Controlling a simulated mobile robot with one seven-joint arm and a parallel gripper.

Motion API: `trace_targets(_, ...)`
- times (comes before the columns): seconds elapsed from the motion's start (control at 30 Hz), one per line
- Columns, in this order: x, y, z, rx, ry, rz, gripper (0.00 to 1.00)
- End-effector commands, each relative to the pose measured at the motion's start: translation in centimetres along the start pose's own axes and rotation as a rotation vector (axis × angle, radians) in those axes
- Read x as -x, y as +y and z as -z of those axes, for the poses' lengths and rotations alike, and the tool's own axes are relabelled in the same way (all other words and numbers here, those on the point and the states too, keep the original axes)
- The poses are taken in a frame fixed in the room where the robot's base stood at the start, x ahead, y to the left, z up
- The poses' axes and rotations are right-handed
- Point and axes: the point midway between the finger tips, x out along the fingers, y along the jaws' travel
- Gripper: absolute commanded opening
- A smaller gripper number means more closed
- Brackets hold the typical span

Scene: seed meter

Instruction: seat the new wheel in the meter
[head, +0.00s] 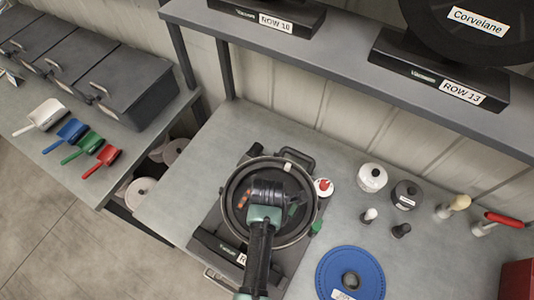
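The meter (231,178) is an open, round dark housing with a pale rim on a dark base, on the grey bench. A ROW label, mostly covered by my arm, is on its base. My gripper (268,190) is over the open housing, and my arm blocks part of its inside. The fingers are too small and dark to tell whether they are open or shut, or hold anything. A blue wheel (330,262) with a dark central hole and a white label lies flat on the bench, right of the meter. It is apart from my gripper.
A small white pot with a red top (323,187) stands close to the meter's right rim. White (372,178) and dark (407,194) jars, small knobs and handled tools stand further right. A shelf (340,70) overhangs the back. Coloured scoops (88,142) lie on the left bench.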

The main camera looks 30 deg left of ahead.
Motion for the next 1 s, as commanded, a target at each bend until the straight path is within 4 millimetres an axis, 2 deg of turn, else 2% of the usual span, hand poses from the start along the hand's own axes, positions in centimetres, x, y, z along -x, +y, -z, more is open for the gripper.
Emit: trace_targets(1.0, -0.86, 0.01, -0.01, 0.0, 0.0, 0.0, 0.0)
